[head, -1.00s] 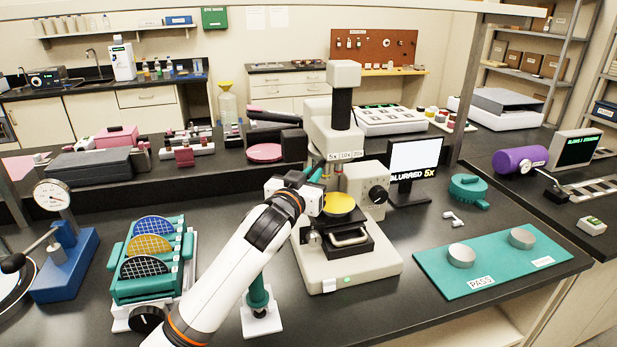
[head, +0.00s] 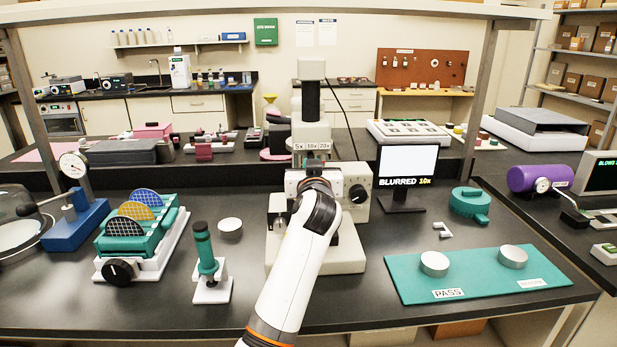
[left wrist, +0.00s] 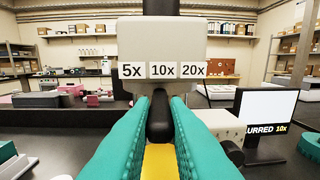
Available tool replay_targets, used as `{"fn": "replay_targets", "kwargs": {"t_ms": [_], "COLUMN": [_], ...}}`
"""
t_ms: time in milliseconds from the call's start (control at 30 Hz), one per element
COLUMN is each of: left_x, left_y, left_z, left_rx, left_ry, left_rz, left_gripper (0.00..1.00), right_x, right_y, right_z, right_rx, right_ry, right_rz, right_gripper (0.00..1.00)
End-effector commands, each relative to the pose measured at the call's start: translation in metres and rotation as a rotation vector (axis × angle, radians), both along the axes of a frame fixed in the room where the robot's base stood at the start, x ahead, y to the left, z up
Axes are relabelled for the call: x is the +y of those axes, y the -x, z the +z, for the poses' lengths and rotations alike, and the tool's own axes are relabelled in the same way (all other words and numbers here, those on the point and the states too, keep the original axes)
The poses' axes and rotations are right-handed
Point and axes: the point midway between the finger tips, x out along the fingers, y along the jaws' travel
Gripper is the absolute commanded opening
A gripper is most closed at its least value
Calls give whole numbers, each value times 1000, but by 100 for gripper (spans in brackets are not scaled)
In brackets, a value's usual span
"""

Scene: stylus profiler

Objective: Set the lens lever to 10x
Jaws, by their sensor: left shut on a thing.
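The profiler (head: 340,250) stands mid-bench with a 5x, 10x, 20x label strip (head: 312,145) on its head; the strip is also large in the left wrist view (left wrist: 163,70). The black lens lever (left wrist: 158,120) hangs below the 10x label. My left gripper (left wrist: 159,100) is shut on the lever, a teal finger on each side. In the head view my left gripper (head: 316,163) is at the front of the profiler head and hides the lever. The monitor (head: 407,165) reads "BLURRED 10x". My right gripper is not in view.
A yellow wafer (left wrist: 158,160) shows below the lever. A wafer rack (head: 140,240) and a green-handled tool (head: 207,255) on a white stand are to the left. A teal PASS mat (head: 470,280) with two metal discs lies right.

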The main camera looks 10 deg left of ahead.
Motion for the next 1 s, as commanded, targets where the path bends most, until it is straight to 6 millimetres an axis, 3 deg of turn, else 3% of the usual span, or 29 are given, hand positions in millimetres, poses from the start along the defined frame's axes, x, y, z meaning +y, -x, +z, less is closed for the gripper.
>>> {"fn": "replay_targets", "kwargs": {"t_ms": [200,567,600,700,1000], "left_x": [-1,-1,-1,0,0], "left_y": [-2,-2,-2,-2,-1], "left_z": [-1,0,0,0,0], "left_rx": [-2,-2,-2,-2,-2], "left_ry": [2,2,2,2,2], "left_rz": [31,34,34,35,35], "left_gripper": [0,0,18,34,36], "right_x": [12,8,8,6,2], "right_y": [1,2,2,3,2], "right_z": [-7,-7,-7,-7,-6], "right_rx": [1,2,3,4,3], "right_ry": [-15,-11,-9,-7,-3], "right_rz": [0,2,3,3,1], "right_gripper": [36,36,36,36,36]}}
